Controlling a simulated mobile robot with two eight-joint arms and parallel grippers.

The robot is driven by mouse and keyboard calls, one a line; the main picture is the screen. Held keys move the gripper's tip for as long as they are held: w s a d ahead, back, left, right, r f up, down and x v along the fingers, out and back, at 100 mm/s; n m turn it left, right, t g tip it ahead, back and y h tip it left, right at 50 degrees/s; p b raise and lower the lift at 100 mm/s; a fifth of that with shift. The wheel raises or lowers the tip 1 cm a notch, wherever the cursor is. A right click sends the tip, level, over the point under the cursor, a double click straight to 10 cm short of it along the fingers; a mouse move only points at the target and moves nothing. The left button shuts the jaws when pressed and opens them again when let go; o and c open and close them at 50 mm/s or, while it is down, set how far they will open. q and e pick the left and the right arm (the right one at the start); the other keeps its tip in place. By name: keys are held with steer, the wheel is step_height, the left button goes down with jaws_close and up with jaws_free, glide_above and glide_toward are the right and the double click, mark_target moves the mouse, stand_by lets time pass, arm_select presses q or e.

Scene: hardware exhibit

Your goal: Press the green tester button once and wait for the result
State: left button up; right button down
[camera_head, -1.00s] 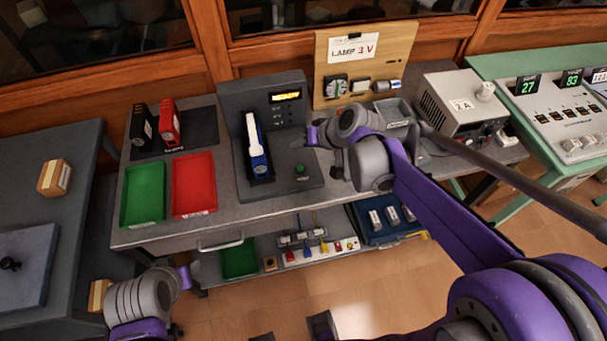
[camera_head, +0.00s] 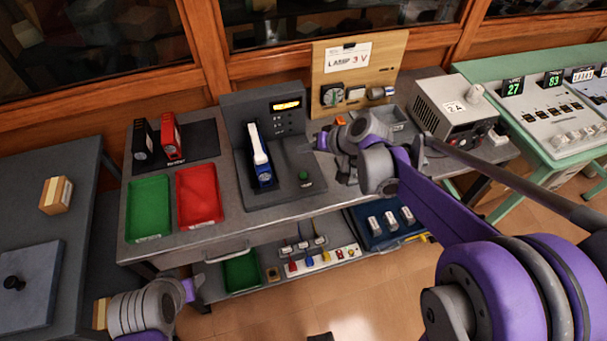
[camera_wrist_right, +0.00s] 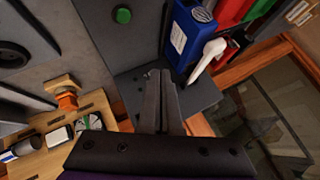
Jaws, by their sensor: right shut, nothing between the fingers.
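The green tester button (camera_head: 303,175) sits on the flat base of the dark grey tester (camera_head: 288,190); it also shows in the right wrist view (camera_wrist_right: 122,15). The tester's upright panel has a lit amber display (camera_head: 286,105), its text too small to read surely. A blue item with a white handle (camera_head: 262,172) stands in the tester, left of the button. My right gripper (camera_head: 321,142) is shut and empty, above and a little right of the button in the picture, apart from it. Its closed fingers show in the wrist view (camera_wrist_right: 160,75). My left gripper (camera_head: 190,290) is low at the left, its jaws unclear.
Green (camera_head: 149,207) and red (camera_head: 199,194) trays lie left of the tester, with black and red packs (camera_head: 171,137) behind. A lamp board (camera_head: 390,60) and a power supply (camera_head: 455,105) stand to the right. A lower shelf (camera_head: 210,290) holds small parts.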

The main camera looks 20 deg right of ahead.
steer(key=b, duration=0.5)
glide_above(303, 175)
steer(key=s, duration=0.1)
steer(key=f, duration=0.8)
steer(key=shift+s+d, duration=0.1)
steer(key=shift+d, duration=0.2)
steer(key=shift+f+b, duration=0.35)
steer(key=shift+f, duration=0.05)
stand_by(0.6)
steer(key=shift+f+b, duration=0.3)
steer(key=shift+f, duration=0.1)
steer(key=shift+f+b, duration=0.3)
steer(key=shift+f, duration=0.1)
stand_by(0.6)
steer(key=shift+r, duration=0.1)
steer(key=shift+r+p, duration=0.7)
steer(key=shift+r, duration=0.1)
